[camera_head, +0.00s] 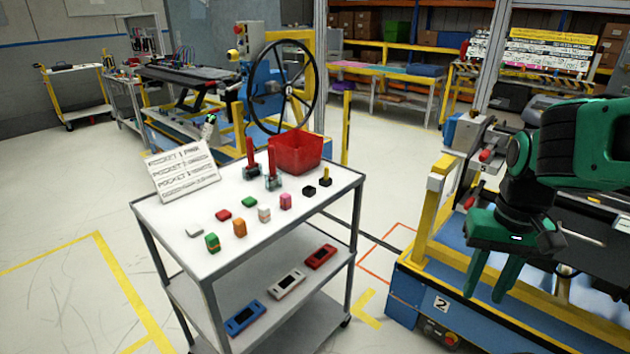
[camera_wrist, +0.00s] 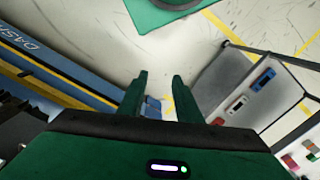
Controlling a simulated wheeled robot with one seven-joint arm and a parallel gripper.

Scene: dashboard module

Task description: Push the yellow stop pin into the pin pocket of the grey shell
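A small upright yellow pin (camera_head: 326,174), likely the stop pin, stands in a black block at the right end of the cart top. The grey shell is not clearly identifiable. A small light grey piece (camera_head: 194,231) lies at the cart's left front, and no pin pocket can be made out on it. My green gripper (camera_head: 485,297) is open and empty, well right of the cart, in front of the blue-and-yellow station. Its two parted fingers also show in the wrist view (camera_wrist: 160,80), with nothing between them.
The cart (camera_head: 170,220) carries several coloured blocks, two red-handled tools (camera_head: 271,160), a red bin (camera_head: 296,153) and a sign (camera_head: 183,170). Its lower shelf holds blue, white and red devices (camera_head: 320,256). The station (camera_head: 405,292) lies close beneath my arm. Floor shows between station and cart.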

